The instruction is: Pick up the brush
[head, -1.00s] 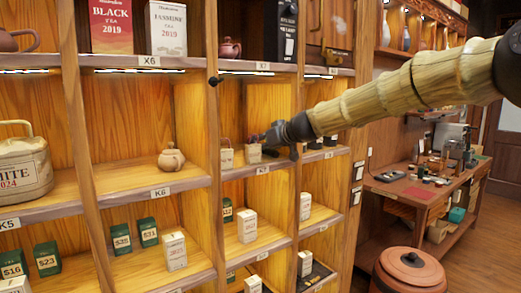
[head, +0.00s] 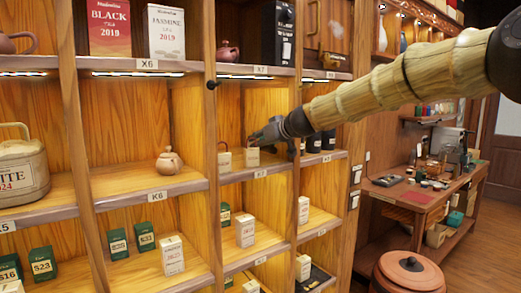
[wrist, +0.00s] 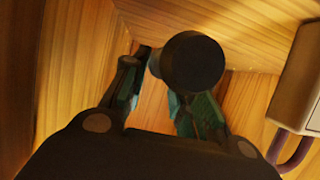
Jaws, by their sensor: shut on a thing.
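A dark, round-ended object, which looks like the brush (wrist: 192,62), stands out between the fingers in the wrist view. Its rounded end faces the camera and the rest is hidden behind it and the fingers. My gripper (wrist: 162,92) is shut on it, one finger on each side. The brush cannot be made out there.
A second small pale container (head: 224,160) with a thin handle stands left of the box. In the wrist view a pale box (wrist: 298,88) with a purple handle is close at the right. Wooden walls and dividers surround my gripper. Dark canisters (head: 314,143) stand in the compartment to the right.

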